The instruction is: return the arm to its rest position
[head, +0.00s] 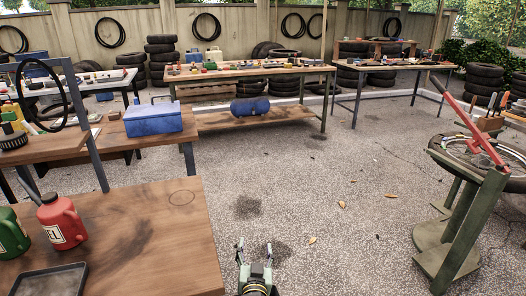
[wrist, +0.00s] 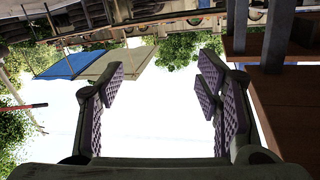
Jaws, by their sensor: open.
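My gripper (head: 256,254) shows at the bottom middle of the head view, over the speckled ground to the right of the near wooden table (head: 160,240). Its fingers are spread apart and nothing is between them. In the wrist view my gripper (wrist: 163,95) is also open, with purple ridged pads on both sides and bright sky between them. The wrist picture looks upward, with trees and building parts upside down along its top. No object touches the fingers.
A red fuel can (head: 62,222), a green can (head: 12,234) and a black tray (head: 50,281) are on the near table. A green stand (head: 465,215) with a wheel is at right. A blue box (head: 153,119) sits further back. The middle ground is open.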

